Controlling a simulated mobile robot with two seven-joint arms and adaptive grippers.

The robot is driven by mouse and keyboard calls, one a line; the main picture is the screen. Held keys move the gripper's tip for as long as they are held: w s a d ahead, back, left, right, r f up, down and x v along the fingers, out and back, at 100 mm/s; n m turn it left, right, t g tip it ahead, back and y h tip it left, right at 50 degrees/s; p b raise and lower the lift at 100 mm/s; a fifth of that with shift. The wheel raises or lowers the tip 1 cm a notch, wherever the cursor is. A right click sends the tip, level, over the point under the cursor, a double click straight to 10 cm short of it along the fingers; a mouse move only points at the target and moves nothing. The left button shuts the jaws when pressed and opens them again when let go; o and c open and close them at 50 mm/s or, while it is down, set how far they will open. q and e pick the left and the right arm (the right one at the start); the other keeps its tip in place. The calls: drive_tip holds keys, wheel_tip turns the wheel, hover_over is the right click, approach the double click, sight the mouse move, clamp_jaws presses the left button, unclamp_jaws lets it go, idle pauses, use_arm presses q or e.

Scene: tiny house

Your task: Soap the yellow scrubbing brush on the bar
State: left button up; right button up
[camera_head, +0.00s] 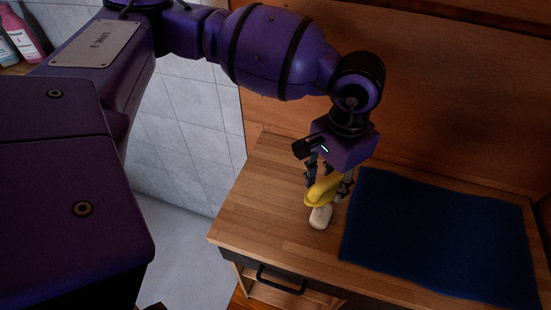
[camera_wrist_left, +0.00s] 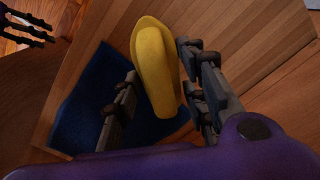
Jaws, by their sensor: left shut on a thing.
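My left gripper (camera_head: 328,191) is shut on the yellow scrubbing brush (camera_head: 320,193) above the wooden counter. In the left wrist view the brush (camera_wrist_left: 157,62) sits between the two dark fingers, its long side pointing away from the wrist. A cream-coloured bar (camera_head: 320,217) lies on the counter right below and in front of the brush. The brush overlaps its back end in the head view, so I cannot tell whether they touch. The bar is hidden in the left wrist view. A dark fingered shape, probably my right gripper (camera_wrist_left: 28,28), shows at that view's top left corner.
A dark blue mat (camera_head: 440,236) covers the right part of the wooden counter (camera_head: 262,208). The counter is bare left of the bar. A drawer with a black handle (camera_head: 281,281) is at the front. A wooden panel stands behind, and a tiled wall is at the left.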

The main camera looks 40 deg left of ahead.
sight(329, 190)
use_arm(q)
drive_tip(key=shift+w+d+m, duration=0.2)
drive_tip(key=shift+d+m, duration=0.15)
drive_tip(key=shift+m, duration=0.15)
drive_tip(key=shift+s+a+f+m, duration=0.2)
drive_tip(key=shift+a+f+m, duration=0.1)
drive_tip(key=shift+a, duration=0.05)
drive_tip(key=shift+f, duration=0.3)
wheel_tip(329, 190, down, 4)
drive_tip(key=shift+d+r+b, duration=0.1)
drive_tip(key=shift+r+b, duration=0.05)
drive_tip(key=shift+b, duration=0.75)
drive_tip(key=shift+f, duration=0.7)
use_arm(e)
drive_tip(key=shift+s+d+f, duration=0.1)
drive_tip(key=shift+s+f, duration=0.05)
drive_tip(key=shift+f, duration=0.75)
drive_tip(key=shift+s+f, duration=0.2)
